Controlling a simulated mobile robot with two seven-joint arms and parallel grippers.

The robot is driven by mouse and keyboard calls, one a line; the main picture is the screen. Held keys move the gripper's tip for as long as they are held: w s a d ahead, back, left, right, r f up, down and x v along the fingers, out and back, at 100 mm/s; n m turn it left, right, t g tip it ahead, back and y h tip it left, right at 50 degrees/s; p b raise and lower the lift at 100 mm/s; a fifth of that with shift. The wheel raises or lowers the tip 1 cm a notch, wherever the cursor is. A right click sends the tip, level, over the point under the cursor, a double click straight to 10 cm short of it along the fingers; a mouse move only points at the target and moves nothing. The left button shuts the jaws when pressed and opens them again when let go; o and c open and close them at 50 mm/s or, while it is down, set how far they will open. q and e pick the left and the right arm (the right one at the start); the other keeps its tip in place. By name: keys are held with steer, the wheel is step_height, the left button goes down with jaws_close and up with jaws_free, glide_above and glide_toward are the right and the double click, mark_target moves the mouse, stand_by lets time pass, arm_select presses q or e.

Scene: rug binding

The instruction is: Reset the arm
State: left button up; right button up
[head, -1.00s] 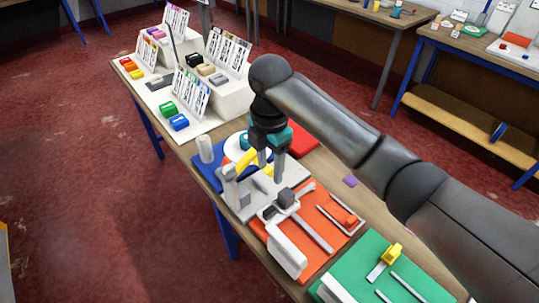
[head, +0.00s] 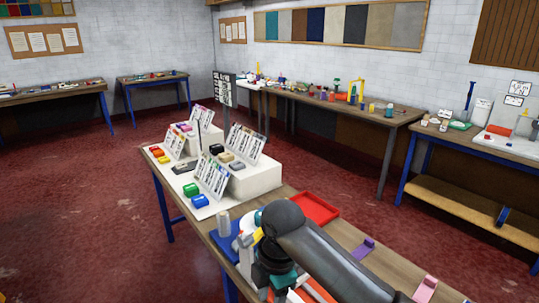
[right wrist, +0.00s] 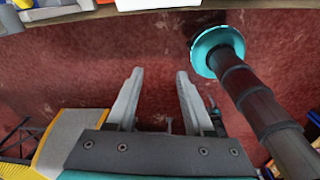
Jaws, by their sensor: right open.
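My right arm comes in from the right in the head view and ends at its dark and teal wrist (head: 273,262), low in the picture. Its fingertips are hidden there. In the right wrist view my right gripper (right wrist: 160,77) is open, with nothing between its two pale fingers and red floor behind them. In the head view a white fixture (head: 244,245) with a yellow piece (head: 257,236) stands just left of the wrist, partly covered by the arm. My left gripper is not in view.
The workbench (head: 345,238) carries a red tray (head: 316,207), a white cylinder (head: 223,223), a blue mat (head: 222,240), card racks (head: 246,142) and coloured blocks. A purple piece (head: 364,249) and a pink piece (head: 426,288) lie to the right. Red floor (head: 100,215) is open at left.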

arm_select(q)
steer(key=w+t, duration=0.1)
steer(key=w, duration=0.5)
arm_select(e)
steer(key=s+d+f+m+t+y, duration=0.25)
steer(key=s+f+m, duration=0.35)
steer(key=s+m, duration=0.45)
steer(key=s+d+m+h, duration=0.3)
steer(key=s+d+m, duration=0.85)
steer(key=d, duration=0.25)
step_height(320, 180, down, 30)
steer(key=s+b, duration=0.1)
steer(key=b, duration=0.6)
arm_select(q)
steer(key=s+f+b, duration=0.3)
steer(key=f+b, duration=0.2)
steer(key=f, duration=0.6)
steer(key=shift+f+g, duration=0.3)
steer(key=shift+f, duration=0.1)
arm_select(e)
steer(key=s+d+f+g, duration=0.1)
steer(key=s+d+f, duration=0.1)
steer(key=s+f, duration=1.3)
step_height(320, 180, down, 4)
steer(key=shift+d+r+n+g, duration=0.15)
steer(key=shift+r+n+g, duration=0.1)
steer(key=shift+n+g, duration=0.1)
